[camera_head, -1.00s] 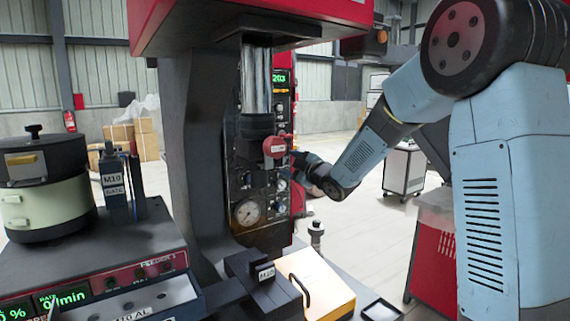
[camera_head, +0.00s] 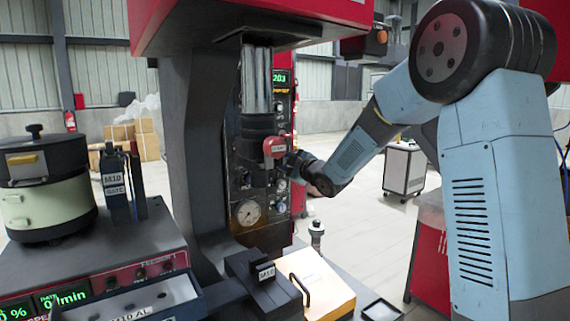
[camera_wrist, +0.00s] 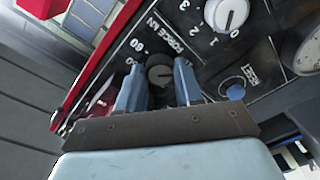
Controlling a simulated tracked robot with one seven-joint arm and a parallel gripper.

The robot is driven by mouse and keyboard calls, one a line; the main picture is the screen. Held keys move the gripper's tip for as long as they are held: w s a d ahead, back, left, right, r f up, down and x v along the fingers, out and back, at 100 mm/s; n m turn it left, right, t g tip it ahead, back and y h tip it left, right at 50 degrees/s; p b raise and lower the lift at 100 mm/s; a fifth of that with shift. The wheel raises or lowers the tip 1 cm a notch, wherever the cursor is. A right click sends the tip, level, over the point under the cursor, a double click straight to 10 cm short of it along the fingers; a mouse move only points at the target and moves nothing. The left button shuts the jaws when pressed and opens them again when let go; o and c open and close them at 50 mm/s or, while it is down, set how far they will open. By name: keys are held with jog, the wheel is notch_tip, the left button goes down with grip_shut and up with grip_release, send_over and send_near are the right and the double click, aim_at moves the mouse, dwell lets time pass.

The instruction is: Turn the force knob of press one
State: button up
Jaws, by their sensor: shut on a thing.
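The force knob (camera_wrist: 160,73) is a small dark round knob on the black panel, beside the "FORCE kN" lettering in the wrist view. My gripper (camera_wrist: 159,85) has one blue-grey finger on each side of this knob and is shut on it. In the head view my gripper (camera_head: 291,163) is at the panel on the press column, small and partly hidden by my own wrist. The press (camera_head: 190,120) has a dark column and a red top. The knob itself cannot be made out in the head view.
A white dial knob (camera_wrist: 227,14) and a blue button (camera_wrist: 235,91) sit close to my fingers. A red part (camera_head: 275,146) is just left of my gripper, above a gauge (camera_head: 248,212). A yellow-topped block (camera_head: 316,283) and a feeder bowl (camera_head: 42,190) stand below and left.

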jog(key=shift+a+f, duration=0.1)
jog(key=shift+a, duration=0.05)
jog(key=c, duration=0.3)
jog(key=shift+c, duration=0.2)
jog(key=m, duration=1.8)
jog(key=shift+s+f+t+h, duration=0.1)
jog(key=shift+f+t+h, duration=0.1)
jog(key=shift+t+h, duration=0.15)
jog(key=shift+m, duration=0.3)
jog(key=o, duration=1)
jog(key=shift+r, duration=0.15)
